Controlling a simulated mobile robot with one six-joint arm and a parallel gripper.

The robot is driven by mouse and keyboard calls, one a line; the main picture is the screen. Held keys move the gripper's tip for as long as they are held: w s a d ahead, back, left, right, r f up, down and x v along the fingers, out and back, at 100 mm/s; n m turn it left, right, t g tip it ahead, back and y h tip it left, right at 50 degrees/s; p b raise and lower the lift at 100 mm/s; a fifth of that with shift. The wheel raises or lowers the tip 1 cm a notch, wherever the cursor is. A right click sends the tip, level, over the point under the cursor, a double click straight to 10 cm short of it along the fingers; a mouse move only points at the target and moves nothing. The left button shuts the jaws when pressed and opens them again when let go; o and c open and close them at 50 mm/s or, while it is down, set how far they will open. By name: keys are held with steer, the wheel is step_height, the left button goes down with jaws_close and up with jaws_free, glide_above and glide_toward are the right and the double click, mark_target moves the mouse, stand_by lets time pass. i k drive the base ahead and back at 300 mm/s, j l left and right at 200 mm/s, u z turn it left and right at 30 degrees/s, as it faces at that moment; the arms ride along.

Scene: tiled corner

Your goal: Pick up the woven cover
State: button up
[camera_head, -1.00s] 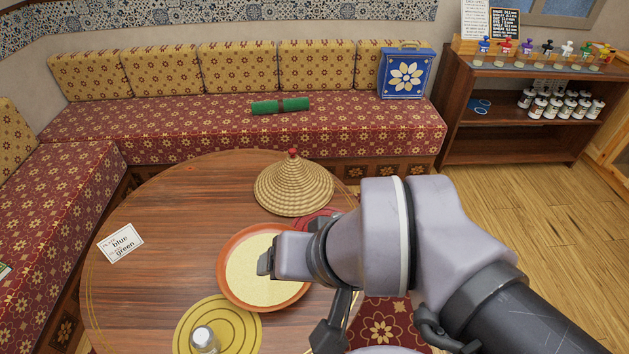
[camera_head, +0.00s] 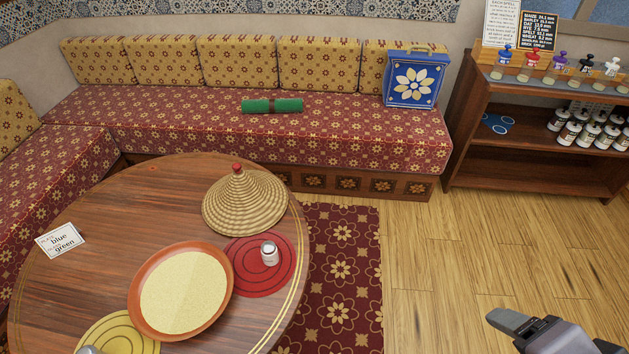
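The woven cover (camera_head: 245,203) is a straw-coloured cone with a red knob on top. It stands on the far right part of the round wooden table (camera_head: 110,215), apart from my gripper. My gripper (camera_head: 508,323) shows only in part at the lower right corner, above the wooden floor and well to the right of the table. One dark finger is visible; the rest is cut off by the frame edge, so its opening cannot be judged.
Near the cover are a terracotta dish (camera_head: 222,260) of pale grain, a red mat (camera_head: 285,252) with a small white-lidded jar (camera_head: 269,252), and a yellow mat (camera_head: 135,338). A card (camera_head: 60,239) lies at left. A cushioned bench (camera_head: 350,135) runs behind; a shelf (camera_head: 530,165) stands right.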

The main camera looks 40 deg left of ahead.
mark_target(242, 202)
steer(key=i+u, duration=0.35)
steer(key=i, duration=0.2)
steer(key=i+l+u, duration=0.1)
steer(key=i+u, duration=0.25)
steer(key=i, duration=0.15)
steer(key=i+l+u, duration=0.35)
steer(key=i, duration=0.2)
steer(key=i+j+u, duration=0.2)
steer(key=u, duration=0.3)
steer(key=i+j+u, duration=0.1)
steer(key=i+u, duration=0.55)
steer(key=u, duration=0.3)
steer(key=i+u, duration=0.25)
steer(key=u, duration=0.2)
steer(key=i+l+u, duration=0.25)
steer(key=u, duration=0.25)
steer(key=i+u, duration=0.1)
steer(key=i, duration=0.1)
